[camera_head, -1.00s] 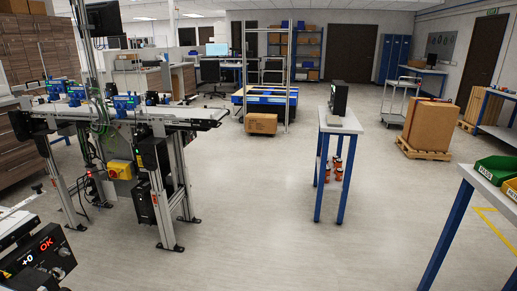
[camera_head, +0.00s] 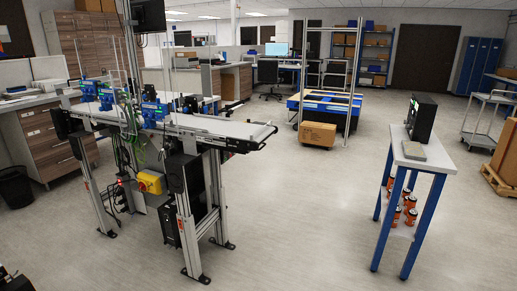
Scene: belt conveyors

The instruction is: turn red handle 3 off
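A yellow box with a small red part (camera_head: 150,182), which looks like a rotary switch, is mounted low on the frame of the belt conveyor (camera_head: 222,130) at the left. Its position and any number on it are too small to read. I cannot tell whether it is red handle 3. Neither of my grippers shows in the head view.
A narrow blue-legged table (camera_head: 436,158) with a dark monitor stands at the right, with orange cans on its lower shelf. A cardboard box (camera_head: 317,134) lies on the floor farther back. Open floor lies between conveyor and table.

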